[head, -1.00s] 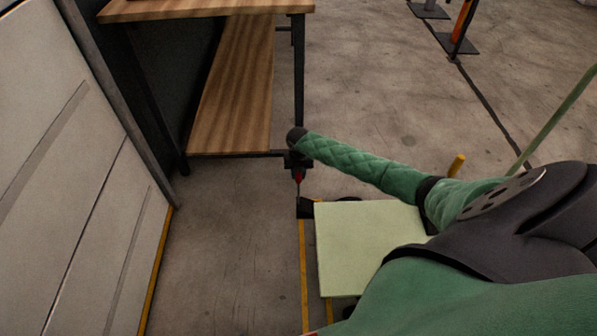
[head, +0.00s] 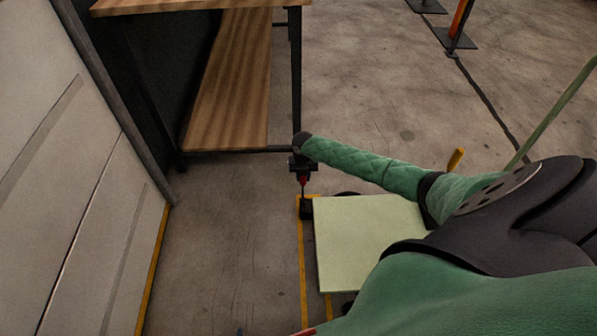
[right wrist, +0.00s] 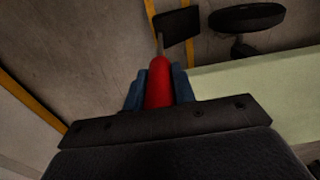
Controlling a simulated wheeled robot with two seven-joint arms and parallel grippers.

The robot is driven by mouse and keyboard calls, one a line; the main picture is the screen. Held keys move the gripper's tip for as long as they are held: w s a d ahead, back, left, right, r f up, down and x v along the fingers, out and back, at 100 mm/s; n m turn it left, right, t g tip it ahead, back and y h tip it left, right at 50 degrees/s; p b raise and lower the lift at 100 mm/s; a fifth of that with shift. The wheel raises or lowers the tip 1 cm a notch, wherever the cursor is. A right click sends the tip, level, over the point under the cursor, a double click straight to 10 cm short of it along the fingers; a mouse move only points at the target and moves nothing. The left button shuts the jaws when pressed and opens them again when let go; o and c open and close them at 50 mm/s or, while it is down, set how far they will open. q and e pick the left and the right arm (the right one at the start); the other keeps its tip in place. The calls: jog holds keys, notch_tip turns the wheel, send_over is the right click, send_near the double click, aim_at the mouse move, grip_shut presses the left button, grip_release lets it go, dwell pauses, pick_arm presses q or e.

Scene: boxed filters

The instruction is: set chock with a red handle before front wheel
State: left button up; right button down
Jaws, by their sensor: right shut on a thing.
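My right gripper (head: 302,175) points down at the cart's far left corner, shut on the red handle (right wrist: 158,85); the handle shows between blue fingertips in the right wrist view. A thin rod joins the handle to a black chock (head: 306,209), also in the right wrist view (right wrist: 176,27). The chock is at the left edge of the pale green cart deck (head: 368,240), low by the floor; contact with the floor is unclear. A black wheel (right wrist: 246,18) is right of the chock, with a small gap in that view. My left gripper is out of view.
A wooden bench (head: 228,80) with dark legs stands beyond. A pale panel wall (head: 90,190) is at left. Yellow floor lines (head: 303,265) run beside the cart. A yellow stick (head: 456,159) rises behind my right arm. The floor between wall and cart is clear.

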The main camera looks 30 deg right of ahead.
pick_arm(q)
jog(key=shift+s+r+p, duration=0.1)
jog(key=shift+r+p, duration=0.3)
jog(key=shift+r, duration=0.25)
pick_arm(e)
jog(key=shift+s+d, duration=0.5)
jog(key=shift+d, duration=0.35)
jog(key=shift+s+d, duration=0.5)
jog(key=shift+d, duration=0.35)
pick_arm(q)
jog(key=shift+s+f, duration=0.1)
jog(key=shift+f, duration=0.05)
pick_arm(e)
jog(key=c, duration=1.1)
grip_release()
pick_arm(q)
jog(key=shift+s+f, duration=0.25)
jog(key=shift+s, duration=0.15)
pick_arm(e)
jog(key=shift+s, duration=0.1)
